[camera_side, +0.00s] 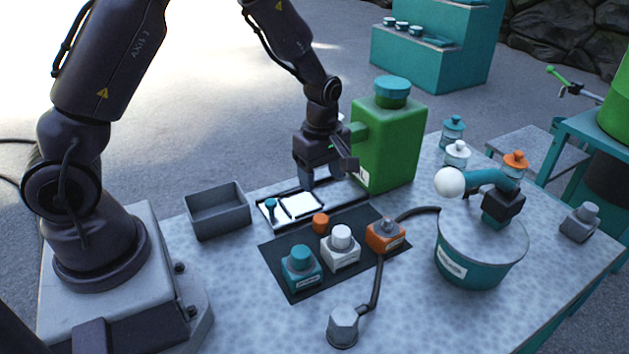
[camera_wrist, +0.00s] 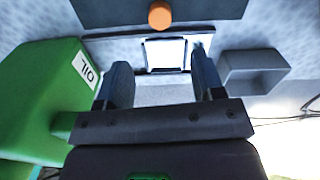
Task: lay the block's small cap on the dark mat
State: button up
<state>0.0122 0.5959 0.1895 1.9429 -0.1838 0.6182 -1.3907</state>
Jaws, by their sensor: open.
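The small orange cap (camera_side: 320,223) lies on the dark mat (camera_side: 290,284), near the mat's edge on the tray side. In the wrist view the cap (camera_wrist: 160,15) shows at the top, on the mat's dark surface (camera_wrist: 100,12). The orange block (camera_side: 385,236) stands on the right part of the mat, with a grey fitting on top and dark cable beside it. My gripper (camera_side: 322,180) is above the table behind the mat, apart from the cap. In the wrist view its fingers (camera_wrist: 162,75) are spread with nothing held between them.
Teal (camera_side: 301,272) and white (camera_side: 341,249) capped blocks share the mat. A tray with a white pad (camera_side: 300,204), a grey bin (camera_side: 218,212) and a green oil can (camera_side: 393,140) are close to my gripper. A teal drum (camera_side: 475,262) stands right.

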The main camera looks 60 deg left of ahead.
jog(key=s+d+r+m+t, duration=0.2)
jog(key=s+r+m, duration=0.35)
jog(key=r, duration=0.45)
jog(key=s+d+r+m+t, duration=0.25)
jog(key=s+r+m, duration=0.25)
jog(key=r+m, duration=0.3)
jog(key=s+d+r+m+t, duration=0.1)
jog(key=s+r+m, duration=0.3)
jog(key=s+m, duration=0.2)
jog(key=shift+s+r, duration=0.35)
jog(key=shift+s, duration=0.6)
